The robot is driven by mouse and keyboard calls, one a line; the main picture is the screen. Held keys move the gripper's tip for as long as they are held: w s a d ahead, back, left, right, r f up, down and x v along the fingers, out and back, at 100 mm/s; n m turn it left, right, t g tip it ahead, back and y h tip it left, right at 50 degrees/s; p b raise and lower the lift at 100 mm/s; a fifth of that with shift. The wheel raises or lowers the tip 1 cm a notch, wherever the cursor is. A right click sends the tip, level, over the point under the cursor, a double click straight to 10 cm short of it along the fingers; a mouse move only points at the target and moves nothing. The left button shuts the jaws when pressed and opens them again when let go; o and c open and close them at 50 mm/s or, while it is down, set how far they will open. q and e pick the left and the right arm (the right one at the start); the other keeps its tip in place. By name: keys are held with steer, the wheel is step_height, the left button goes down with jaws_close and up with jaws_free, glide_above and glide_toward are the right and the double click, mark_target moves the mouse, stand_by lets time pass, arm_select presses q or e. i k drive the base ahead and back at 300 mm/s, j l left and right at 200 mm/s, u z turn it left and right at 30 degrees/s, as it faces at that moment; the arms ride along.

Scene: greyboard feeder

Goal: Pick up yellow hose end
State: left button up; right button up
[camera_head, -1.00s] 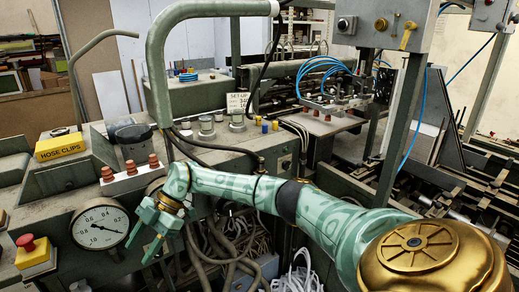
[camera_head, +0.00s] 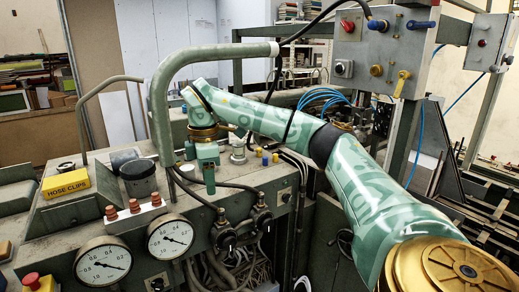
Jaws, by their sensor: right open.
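A small yellow end piece (camera_head: 265,160) stands on the green machine top between two small blue ones, near its right edge. I cannot tell if it is the hose end. My right gripper (camera_head: 201,170) points down above the machine top, left of the yellow piece and apart from it. Its jaws are open and nothing shows between them. Dark hoses (camera_head: 208,193) run close by below the gripper, and their fittings are on the machine front. My left gripper is out of view.
The curved green pipe (camera_head: 158,100) rises just left of my right gripper. Two gauges (camera_head: 103,262) and a white strip with red-brown knobs (camera_head: 134,214) are in front. A yellow hose clips box (camera_head: 66,184) and dark cup (camera_head: 138,178) stand left.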

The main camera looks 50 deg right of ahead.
mark_target(258, 150)
steer(key=i+l, duration=0.1)
steer(key=l, duration=0.25)
steer(key=i+l, duration=0.15)
steer(key=l, duration=0.25)
steer(key=i+l, duration=0.1)
steer(key=l, duration=0.25)
steer(key=i+l, duration=0.15)
steer(key=l, duration=0.2)
steer(key=i+l, duration=0.1)
steer(key=l, duration=0.25)
steer(key=i+l, duration=0.15)
steer(key=l, duration=0.25)
steer(key=i+l, duration=0.1)
steer(key=l, duration=0.25)
